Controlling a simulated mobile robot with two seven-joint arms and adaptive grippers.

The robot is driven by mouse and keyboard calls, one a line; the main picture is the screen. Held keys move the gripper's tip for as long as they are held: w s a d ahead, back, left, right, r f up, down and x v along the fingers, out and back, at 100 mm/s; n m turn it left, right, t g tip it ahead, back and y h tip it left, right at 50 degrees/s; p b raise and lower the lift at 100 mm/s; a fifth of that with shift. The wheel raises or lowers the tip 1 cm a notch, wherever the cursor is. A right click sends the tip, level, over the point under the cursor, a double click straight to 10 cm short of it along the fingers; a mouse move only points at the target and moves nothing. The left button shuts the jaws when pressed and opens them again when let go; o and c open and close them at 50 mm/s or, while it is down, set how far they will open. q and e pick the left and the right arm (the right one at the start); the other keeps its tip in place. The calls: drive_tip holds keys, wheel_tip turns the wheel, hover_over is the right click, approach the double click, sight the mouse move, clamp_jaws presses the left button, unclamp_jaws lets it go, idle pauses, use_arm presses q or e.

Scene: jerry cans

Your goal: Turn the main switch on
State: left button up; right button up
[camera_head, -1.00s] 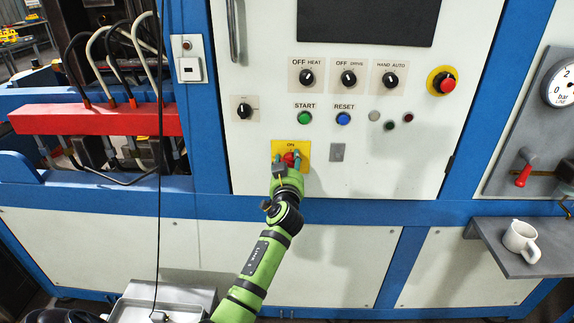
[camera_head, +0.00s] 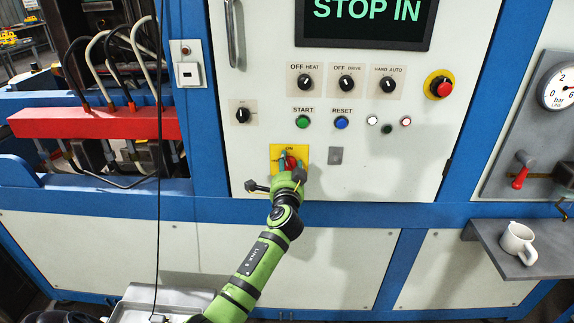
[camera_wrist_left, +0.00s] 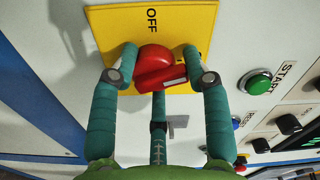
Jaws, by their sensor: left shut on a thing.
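The main switch (camera_head: 291,161) is a red rotary handle on a yellow plate (camera_head: 277,151) low on the white control panel. In the left wrist view, the red handle (camera_wrist_left: 154,59) sits between two teal fingers (camera_wrist_left: 162,78), with a third finger below. The word OFF is readable on the yellow plate there. My gripper partly hides the handle and lower plate in the head view. My right gripper is out of view.
The screen (camera_head: 366,20) is lit with "STOP IN". Start (camera_head: 303,121) and reset (camera_head: 341,122) buttons, knobs and a red emergency stop (camera_head: 440,87) sit above the switch.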

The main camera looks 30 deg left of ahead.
use_arm(q)
drive_tip(key=shift+d+f+m, duration=0.15)
drive_tip(key=shift+d+m, duration=0.05)
drive_tip(key=shift+m, duration=0.45)
drive_tip(key=shift+d+f+m, duration=0.15)
drive_tip(key=shift+d+m, duration=0.05)
drive_tip(key=shift+m, duration=0.45)
drive_tip(key=shift+p, duration=0.3)
drive_tip(key=shift+f+m, duration=0.2)
drive_tip(key=shift+m, duration=0.1)
drive_tip(key=o, duration=1)
drive_tip(key=shift+w, duration=0.1)
drive_tip(key=shift+a+r, duration=0.15)
drive_tip(key=shift+r, duration=0.05)
drive_tip(key=v, duration=1.2)
